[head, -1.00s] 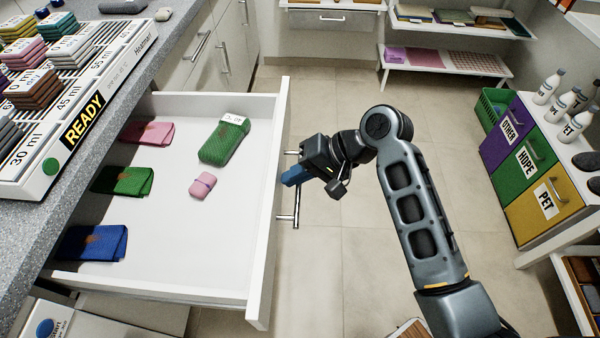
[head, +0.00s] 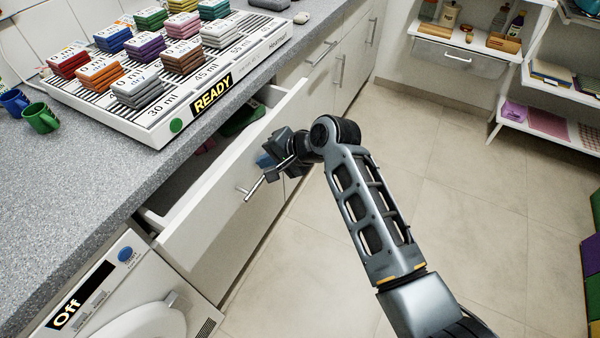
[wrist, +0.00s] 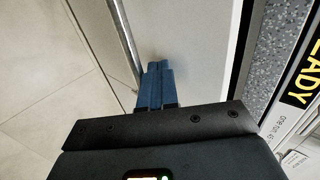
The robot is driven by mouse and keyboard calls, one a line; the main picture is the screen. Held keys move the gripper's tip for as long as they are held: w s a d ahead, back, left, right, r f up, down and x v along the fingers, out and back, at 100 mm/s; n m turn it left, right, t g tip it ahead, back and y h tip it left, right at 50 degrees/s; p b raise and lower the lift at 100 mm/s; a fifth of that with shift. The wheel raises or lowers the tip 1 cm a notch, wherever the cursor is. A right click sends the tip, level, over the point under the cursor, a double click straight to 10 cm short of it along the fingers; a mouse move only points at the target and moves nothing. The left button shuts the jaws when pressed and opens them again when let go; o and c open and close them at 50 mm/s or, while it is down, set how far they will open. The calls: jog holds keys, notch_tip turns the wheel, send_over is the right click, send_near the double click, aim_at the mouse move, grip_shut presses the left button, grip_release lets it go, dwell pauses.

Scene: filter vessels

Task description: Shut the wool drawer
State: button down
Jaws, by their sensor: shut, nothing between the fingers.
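The wool drawer (head: 232,190) under the counter is partly open. Its white front stands out from the cabinet, and a green item (head: 242,118) shows inside; most of its contents are hidden under the counter. The drawer's metal bar handle (head: 256,184) is on its front face. My gripper (head: 265,160) is at the outer face of the drawer front, beside the handle. In the wrist view its blue fingers (wrist: 155,85) are together, with their tips at the white drawer front (wrist: 190,45) and the handle bar (wrist: 126,45) to their left. They do not grip the handle.
A rack marked READY (head: 165,130) with stacked coloured blocks stands on the grey counter (head: 60,200). A white machine marked Off (head: 125,290) sits below, left of the drawer. Tiled floor (head: 440,210) is clear to the right. Shelves (head: 470,40) stand at the back.

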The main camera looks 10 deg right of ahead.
jog(key=b, duration=0.3)
send_near(228, 144)
jog(key=a, duration=0.1)
jog(key=s+a+f, duration=0.1)
jog(key=a, duration=0.2)
jog(key=shift+s+f, duration=0.3)
jog(key=shift+s, duration=0.05)
jog(key=shift+w+a+r, duration=0.1)
jog(key=shift+w+a, duration=0.15)
jog(key=shift+a, duration=0.05)
jog(key=shift+a+r, duration=0.1)
jog(key=shift+r, duration=0.05)
jog(key=shift+a+r, duration=0.1)
jog(key=shift+r, duration=0.05)
